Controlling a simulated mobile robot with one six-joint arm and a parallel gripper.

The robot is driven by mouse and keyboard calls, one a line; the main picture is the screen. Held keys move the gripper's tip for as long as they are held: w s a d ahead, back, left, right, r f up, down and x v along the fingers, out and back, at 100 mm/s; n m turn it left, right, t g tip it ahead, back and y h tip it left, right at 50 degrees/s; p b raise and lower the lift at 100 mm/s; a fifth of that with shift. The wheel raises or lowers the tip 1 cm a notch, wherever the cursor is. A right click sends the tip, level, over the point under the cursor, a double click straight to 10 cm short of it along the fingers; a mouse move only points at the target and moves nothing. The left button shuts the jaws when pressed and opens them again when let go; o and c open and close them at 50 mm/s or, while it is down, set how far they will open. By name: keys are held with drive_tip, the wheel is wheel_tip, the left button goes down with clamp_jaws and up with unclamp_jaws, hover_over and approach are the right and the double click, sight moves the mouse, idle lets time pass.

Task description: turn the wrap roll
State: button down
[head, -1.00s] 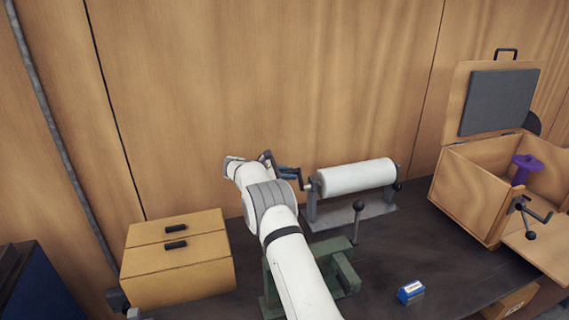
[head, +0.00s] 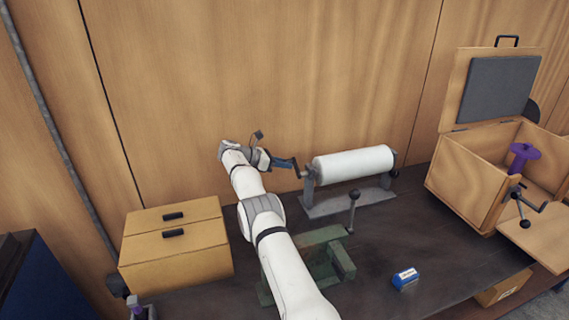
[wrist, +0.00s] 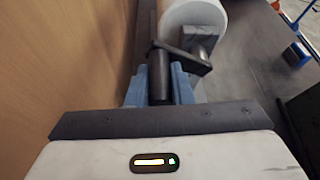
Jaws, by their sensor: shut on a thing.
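The wrap roll (head: 352,164) is a white cylinder lying level on a grey metal stand (head: 345,203) on the dark table. A dark crank handle (head: 299,170) sticks out at its left end. My gripper (head: 291,163) reaches the crank from the left. In the wrist view my gripper's blue fingers (wrist: 160,88) are shut on the dark grip of the crank handle (wrist: 160,72), one finger on each side. The near end of the white roll (wrist: 194,14) shows just beyond the crank arm.
A green metal fixture (head: 318,262) with an upright ball-topped lever (head: 353,208) stands in front of the stand. A blue-and-white block (head: 405,278) lies to its right. A wooden drawer box (head: 175,248) is at left, an open wooden box (head: 470,182) at right. The wooden wall is close behind.

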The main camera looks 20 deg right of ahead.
idle(0.4)
drive_tip(key=c, duration=1.3)
unclamp_jaws()
wheel_tip(320, 180, up, 9)
drive_tip(key=shift+f+p, duration=0.2)
drive_tip(key=shift+p, duration=0.55)
drive_tip(key=shift+r+p, duration=0.7)
